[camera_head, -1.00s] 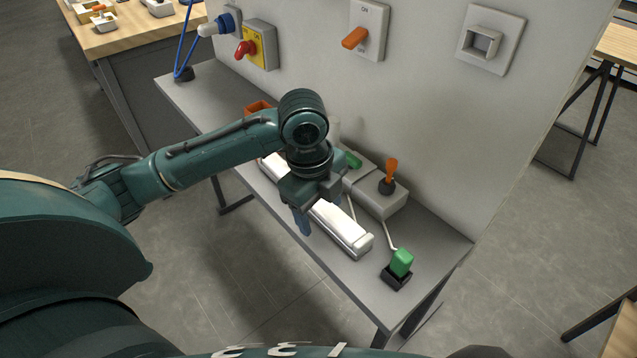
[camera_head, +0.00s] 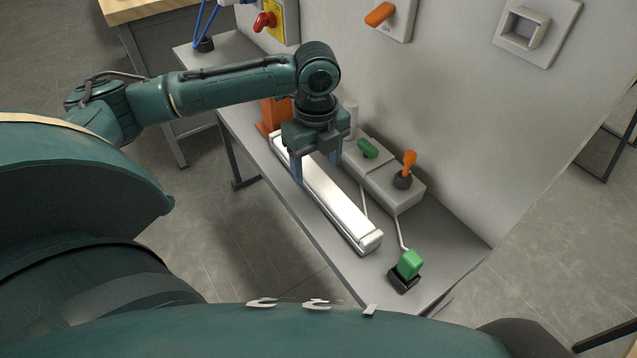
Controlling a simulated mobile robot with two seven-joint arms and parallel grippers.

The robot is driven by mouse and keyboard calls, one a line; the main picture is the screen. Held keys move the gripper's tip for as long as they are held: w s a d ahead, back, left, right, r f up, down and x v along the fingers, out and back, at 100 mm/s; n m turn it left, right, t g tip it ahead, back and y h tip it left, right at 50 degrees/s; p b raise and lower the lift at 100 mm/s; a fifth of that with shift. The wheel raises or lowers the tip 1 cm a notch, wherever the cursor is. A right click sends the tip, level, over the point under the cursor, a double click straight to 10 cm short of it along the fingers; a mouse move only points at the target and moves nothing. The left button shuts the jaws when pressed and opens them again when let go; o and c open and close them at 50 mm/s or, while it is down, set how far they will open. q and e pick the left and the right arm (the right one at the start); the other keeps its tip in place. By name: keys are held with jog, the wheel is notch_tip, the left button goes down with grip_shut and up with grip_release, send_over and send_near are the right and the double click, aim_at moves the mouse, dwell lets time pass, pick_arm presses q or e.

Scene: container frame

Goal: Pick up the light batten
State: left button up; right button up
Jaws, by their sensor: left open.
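The light batten (camera_head: 337,205) is a long white bar lying on the narrow grey bench, running from upper left to lower right. My left gripper (camera_head: 316,170) points down over the far half of the batten. Its blue fingers are apart, one on each side of the batten, with the near finger beside its front edge. I cannot tell whether the fingers touch it. The gripper body hides part of the batten. My right gripper is out of view.
Behind the batten stand a grey box with a green knob (camera_head: 367,148) and an orange lever (camera_head: 408,162). A green plug (camera_head: 409,265) sits at the bench's near end. An orange block (camera_head: 273,113) is at the far end. The wall panel (camera_head: 440,110) rises behind.

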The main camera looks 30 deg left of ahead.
aim_at(319, 177)
pick_arm(q)
notch_tip(319, 177, down, 5)
jog(key=shift+w, duration=0.15)
jog(key=shift+c, duration=0.4)
jog(key=shift+r, duration=0.1)
grip_shut()
